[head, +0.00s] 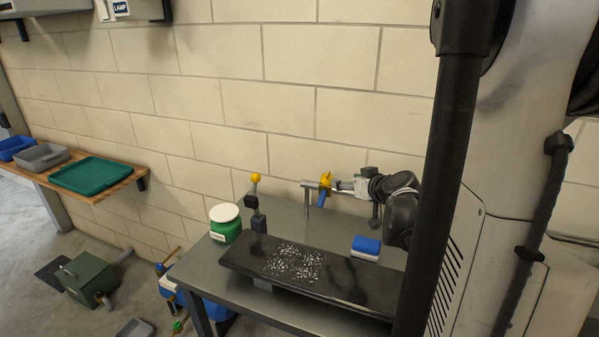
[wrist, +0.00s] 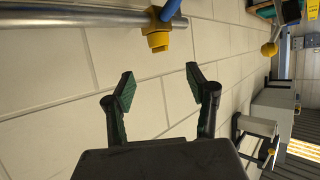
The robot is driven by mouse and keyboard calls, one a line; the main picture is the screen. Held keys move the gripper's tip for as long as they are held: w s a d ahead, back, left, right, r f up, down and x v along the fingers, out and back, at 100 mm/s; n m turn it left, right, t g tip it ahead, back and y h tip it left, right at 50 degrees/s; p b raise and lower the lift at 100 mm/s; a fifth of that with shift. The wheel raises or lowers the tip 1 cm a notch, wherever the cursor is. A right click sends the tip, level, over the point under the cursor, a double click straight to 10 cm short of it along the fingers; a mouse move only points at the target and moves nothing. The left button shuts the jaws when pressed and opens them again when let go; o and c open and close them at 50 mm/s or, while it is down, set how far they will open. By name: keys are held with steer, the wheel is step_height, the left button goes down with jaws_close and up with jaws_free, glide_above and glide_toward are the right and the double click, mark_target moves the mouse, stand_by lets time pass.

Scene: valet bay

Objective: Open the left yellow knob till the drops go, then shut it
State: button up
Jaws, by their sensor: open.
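In the head view a yellow ball knob (head: 255,178) tops a dark upright post at the back left of the bench. Farther right, a yellow knob (head: 326,178) sits on a grey pipe with a blue part below it. My gripper (head: 343,186) is just right of this pipe knob. In the wrist view my gripper (wrist: 163,84) is open with nothing between its fingers, and the pipe knob (wrist: 158,40) is beyond the fingertips, apart from them. The ball knob (wrist: 269,49) is farther off at the right. White drops or specks (head: 293,263) cover part of a dark slab.
The dark slab (head: 345,287) lies across the grey bench (head: 300,217). A green tub with a white lid (head: 224,213) stands at its left, and a blue-and-white block (head: 366,246) at the right. The block wall (head: 350,110) is close behind.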

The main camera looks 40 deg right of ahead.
mark_target(328, 176)
steer(key=p+x, duration=0.1)
steer(key=x, duration=1.2)
steer(key=shift+w+d+f, duration=0.1)
steer(key=shift+w, duration=0.3)
steer(key=shift+c, duration=0.6)
steer(key=c, duration=1.1)
